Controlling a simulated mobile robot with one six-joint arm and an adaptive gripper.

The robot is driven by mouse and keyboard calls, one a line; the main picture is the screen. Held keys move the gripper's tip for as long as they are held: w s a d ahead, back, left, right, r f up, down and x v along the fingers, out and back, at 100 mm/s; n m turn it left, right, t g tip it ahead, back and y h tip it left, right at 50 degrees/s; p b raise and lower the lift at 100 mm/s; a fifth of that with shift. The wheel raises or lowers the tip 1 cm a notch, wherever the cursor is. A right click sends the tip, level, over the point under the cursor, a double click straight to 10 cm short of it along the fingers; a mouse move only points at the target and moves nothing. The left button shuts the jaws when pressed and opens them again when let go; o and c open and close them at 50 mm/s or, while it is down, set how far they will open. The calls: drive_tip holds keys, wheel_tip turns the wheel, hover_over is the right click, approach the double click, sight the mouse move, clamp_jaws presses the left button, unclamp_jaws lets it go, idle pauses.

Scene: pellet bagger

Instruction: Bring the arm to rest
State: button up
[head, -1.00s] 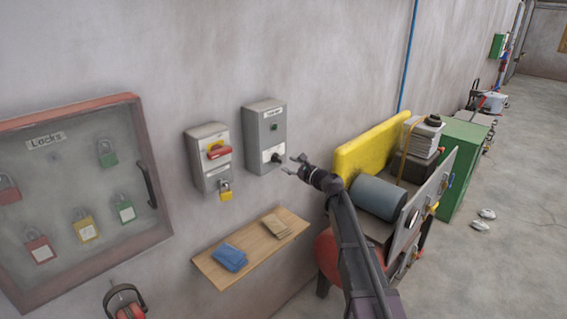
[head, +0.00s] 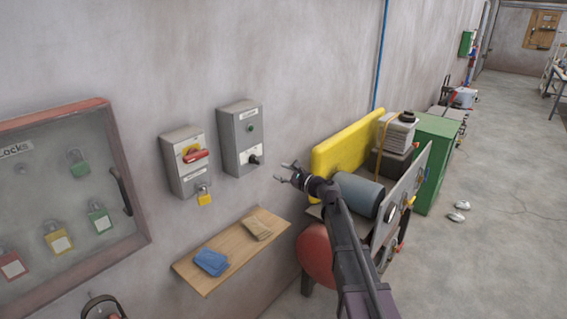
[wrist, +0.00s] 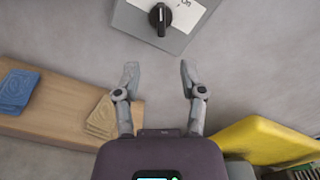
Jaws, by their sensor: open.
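My gripper (head: 284,172) is open and empty, held in front of the wall to the right of a grey control box (head: 241,139) with a black knob. In the wrist view my two fingers (wrist: 157,80) are spread apart, with bare wall between them. The black knob (wrist: 160,19) of the box lies beyond the fingertips, apart from them. My arm reaches up from the bottom right in the head view.
A wooden shelf (head: 206,279) with blue and tan cloths sits below the boxes. A grey isolator box (head: 187,166) with a red handle and yellow padlock (head: 204,199) hangs left. A yellow-guarded machine (head: 343,139) stands close right. Floor further right is mostly clear.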

drive_tip(key=s+d+f+n+g+h, duration=0.3)
drive_tip(key=s+f+n, duration=0.3)
drive_tip(key=s, duration=0.3)
drive_tip(key=s+d+f+n+g+h, duration=0.2)
drive_tip(key=s+f+n+g+h, duration=0.15)
drive_tip(key=s+f+n, duration=0.35)
drive_tip(key=s+d+f+n+g+h, duration=0.2)
drive_tip(key=s+d+n+h, duration=0.1)
drive_tip(key=s+d, duration=0.4)
drive_tip(key=s+d+f+n+g+h, duration=0.2)
drive_tip(key=s+d+f+n+h, duration=0.1)
drive_tip(key=s+d, duration=0.5)
drive_tip(key=s+h, duration=0.1)
drive_tip(key=s, duration=0.1)
drive_tip(key=shift+s+f+h, duration=0.3)
drive_tip(key=shift+h, duration=0.05)
